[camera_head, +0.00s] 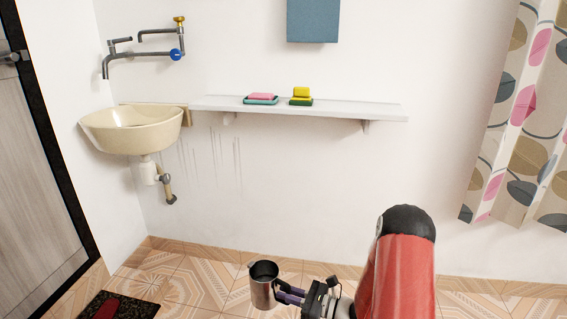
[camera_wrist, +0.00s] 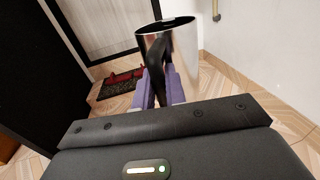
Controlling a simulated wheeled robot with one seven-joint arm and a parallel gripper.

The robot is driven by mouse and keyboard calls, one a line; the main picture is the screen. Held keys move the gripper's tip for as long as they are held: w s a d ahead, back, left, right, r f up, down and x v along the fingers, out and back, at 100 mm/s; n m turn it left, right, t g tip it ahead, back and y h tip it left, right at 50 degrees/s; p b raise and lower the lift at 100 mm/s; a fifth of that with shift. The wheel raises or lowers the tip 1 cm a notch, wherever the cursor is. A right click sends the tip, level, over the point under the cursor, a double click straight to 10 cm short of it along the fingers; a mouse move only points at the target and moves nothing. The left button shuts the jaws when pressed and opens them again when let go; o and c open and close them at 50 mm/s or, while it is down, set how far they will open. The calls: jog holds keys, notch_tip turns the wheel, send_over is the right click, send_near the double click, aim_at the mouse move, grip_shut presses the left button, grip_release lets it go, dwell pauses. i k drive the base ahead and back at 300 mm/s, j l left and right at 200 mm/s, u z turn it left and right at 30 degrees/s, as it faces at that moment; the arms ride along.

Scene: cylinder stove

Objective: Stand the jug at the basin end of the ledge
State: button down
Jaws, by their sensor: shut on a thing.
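The jug (camera_head: 263,287) is a shiny metal cup-like vessel with an open dark top. My gripper (camera_head: 286,293) is shut on it from its right side and holds it upright, low in front of the wall. In the wrist view the jug (camera_wrist: 180,50) stands between my purple fingertips (camera_wrist: 160,88), with a dark handle-like strip between them. The ledge (camera_head: 330,109) is a white shelf on the wall, higher than the jug. The cream basin (camera_head: 130,132) is at the ledge's left end.
On the ledge sit a pink soap in a teal dish (camera_head: 261,99) and a yellow sponge on a green base (camera_head: 301,96). The ledge's left end and right part are bare. Taps (camera_head: 145,50) are above the basin; a blue box (camera_head: 313,20) hangs above the ledge. A curtain (camera_head: 520,120) hangs right.

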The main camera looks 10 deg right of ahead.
aim_at(221, 100)
jog(key=i+j+z, duration=0.15)
jog(key=i, duration=0.25)
jog(key=i+j+z, duration=0.15)
jog(key=i+j, duration=0.15)
jog(key=i, duration=0.1)
